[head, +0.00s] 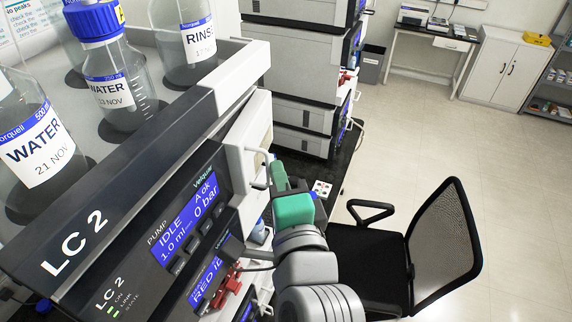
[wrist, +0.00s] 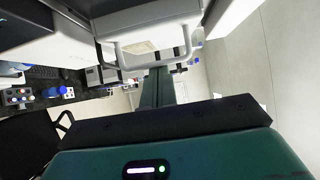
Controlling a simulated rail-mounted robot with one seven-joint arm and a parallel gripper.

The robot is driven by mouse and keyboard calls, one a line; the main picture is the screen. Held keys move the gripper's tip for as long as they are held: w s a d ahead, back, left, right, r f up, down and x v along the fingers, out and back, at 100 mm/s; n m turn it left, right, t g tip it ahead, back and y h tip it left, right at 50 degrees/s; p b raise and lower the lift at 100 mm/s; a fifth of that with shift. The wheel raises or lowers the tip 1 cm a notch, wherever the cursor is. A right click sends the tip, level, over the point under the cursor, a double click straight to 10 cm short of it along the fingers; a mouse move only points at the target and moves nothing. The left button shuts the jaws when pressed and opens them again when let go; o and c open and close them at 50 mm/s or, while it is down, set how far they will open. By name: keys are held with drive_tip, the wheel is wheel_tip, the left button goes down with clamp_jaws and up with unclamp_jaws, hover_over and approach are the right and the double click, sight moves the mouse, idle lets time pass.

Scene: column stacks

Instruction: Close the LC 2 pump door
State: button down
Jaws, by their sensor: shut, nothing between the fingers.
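The LC 2 pump unit (head: 130,228) has a dark front with a blue screen reading IDLE and 0 bar. Its white door (head: 246,132) stands open, sticking out from the right end of the front, with a pale loop handle (head: 257,168). In the wrist view the door (wrist: 140,16) is at the top and its handle (wrist: 152,52) spans above my fingers. My green gripper (head: 278,168) is shut and empty, just right of the handle in the head view. In the wrist view its fingers (wrist: 158,74) point toward the handle; I cannot tell whether they touch it.
Bottles labelled WATER (head: 112,92) and RINSE (head: 188,42) stand in the tray on top. Red fittings (head: 228,290) sit below the pump screen. Another instrument stack (head: 300,55) stands behind. A black office chair (head: 425,245) is at the right. Open floor (head: 405,125) lies beyond.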

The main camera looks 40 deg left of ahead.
drive_tip(key=shift+s+a+m+t+h, duration=0.3)
drive_tip(key=shift+s+m+t, duration=0.1)
drive_tip(key=shift+t, duration=0.1)
idle(0.3)
drive_tip(key=b, duration=0.2)
approach(226, 175)
drive_tip(key=x, duration=0.4)
drive_tip(key=shift+s, duration=0.1)
